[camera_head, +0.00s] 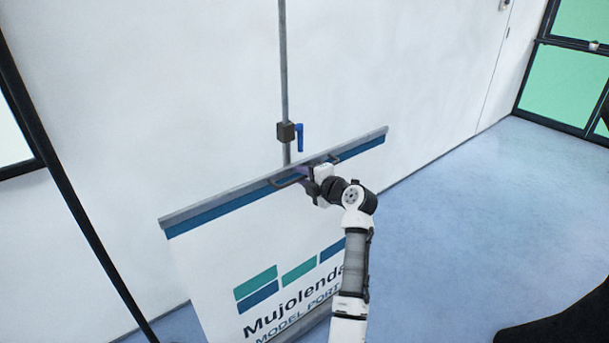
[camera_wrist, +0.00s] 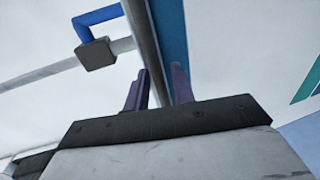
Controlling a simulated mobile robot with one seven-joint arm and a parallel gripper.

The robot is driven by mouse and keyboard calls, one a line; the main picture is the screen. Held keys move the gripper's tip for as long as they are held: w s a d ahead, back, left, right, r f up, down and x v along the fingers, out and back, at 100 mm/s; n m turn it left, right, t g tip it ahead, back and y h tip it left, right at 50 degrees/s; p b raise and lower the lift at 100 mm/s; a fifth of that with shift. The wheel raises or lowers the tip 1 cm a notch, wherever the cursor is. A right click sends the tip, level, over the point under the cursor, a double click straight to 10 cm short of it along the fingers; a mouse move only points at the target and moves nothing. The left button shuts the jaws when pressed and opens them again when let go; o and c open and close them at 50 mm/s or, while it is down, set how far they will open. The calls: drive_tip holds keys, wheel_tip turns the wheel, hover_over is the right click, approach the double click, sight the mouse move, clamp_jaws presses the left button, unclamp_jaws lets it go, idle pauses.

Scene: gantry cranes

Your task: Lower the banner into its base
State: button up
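The banner (camera_head: 225,225) hangs upright, white with a blue band, green and blue blocks and dark lettering. Its grey top rail (camera_head: 200,208) slopes up to the right; it also shows in the wrist view (camera_wrist: 141,25). My gripper (camera_head: 308,177) is at the middle of this rail. In the wrist view its two purple fingers (camera_wrist: 159,88) stand on either side of the rail, close around it; the exact contact is hidden. A grey pole (camera_head: 284,70) rises behind the banner, with a dark clamp (camera_head: 287,132) and blue lever (camera_head: 300,138). The base is mostly out of view or hidden.
A white wall (camera_head: 400,80) stands close behind the banner. Blue floor (camera_head: 450,230) is open to the right. A dark slanted bar (camera_head: 75,200) crosses the left side. Green window panes (camera_head: 565,85) are at the far right.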

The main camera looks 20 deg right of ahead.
clamp_jaws()
drive_tip(key=shift+f, duration=0.1)
